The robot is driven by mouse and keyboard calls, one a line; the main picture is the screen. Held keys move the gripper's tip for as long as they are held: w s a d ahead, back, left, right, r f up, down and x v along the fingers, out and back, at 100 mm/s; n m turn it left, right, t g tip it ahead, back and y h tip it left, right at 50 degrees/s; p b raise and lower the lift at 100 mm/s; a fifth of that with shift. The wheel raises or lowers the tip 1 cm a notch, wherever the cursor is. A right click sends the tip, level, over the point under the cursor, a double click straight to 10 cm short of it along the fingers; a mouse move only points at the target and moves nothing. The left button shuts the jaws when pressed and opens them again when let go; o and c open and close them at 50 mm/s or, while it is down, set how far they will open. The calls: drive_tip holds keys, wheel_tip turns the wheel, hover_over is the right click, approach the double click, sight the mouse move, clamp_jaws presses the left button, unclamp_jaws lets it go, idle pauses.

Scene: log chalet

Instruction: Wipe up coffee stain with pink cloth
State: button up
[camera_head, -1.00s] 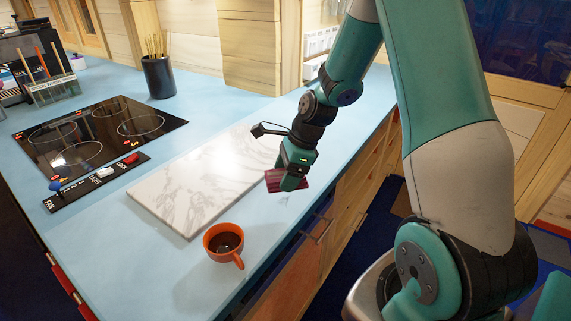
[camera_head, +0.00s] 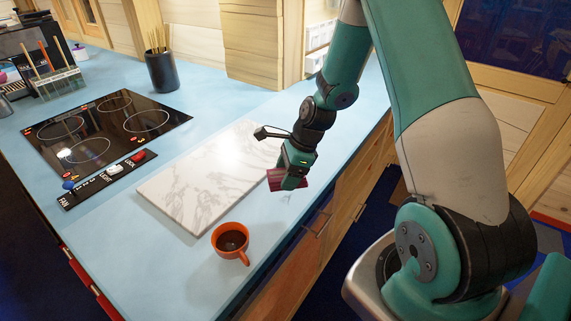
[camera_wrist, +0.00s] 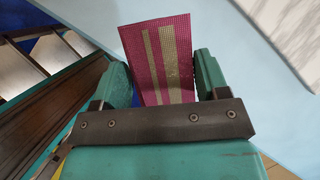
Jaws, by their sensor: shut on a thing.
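The pink cloth (camera_wrist: 150,50), with pale stripes, is between the fingers of my gripper (camera_wrist: 158,80), which is shut on it. In the head view the cloth (camera_head: 274,179) shows beside my gripper (camera_head: 288,183), over the counter's front edge, right of the marble board. I cannot tell whether the cloth touches the counter. A coffee stain cannot be made out clearly; a faint mark (camera_head: 287,198) shows on the blue counter just below the gripper. An orange cup (camera_head: 230,243) with dark coffee stands upright in front of the board.
A marble board (camera_head: 205,180) lies on the blue counter (camera_head: 165,265). A black cooktop (camera_head: 105,130) with knobs is to the left. A dark utensil holder (camera_head: 161,72) stands behind it. Drawers (camera_head: 300,262) are below the counter's edge.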

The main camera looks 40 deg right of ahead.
drive_tip(key=shift+r+p, duration=0.3)
drive_tip(key=shift+p, duration=0.05)
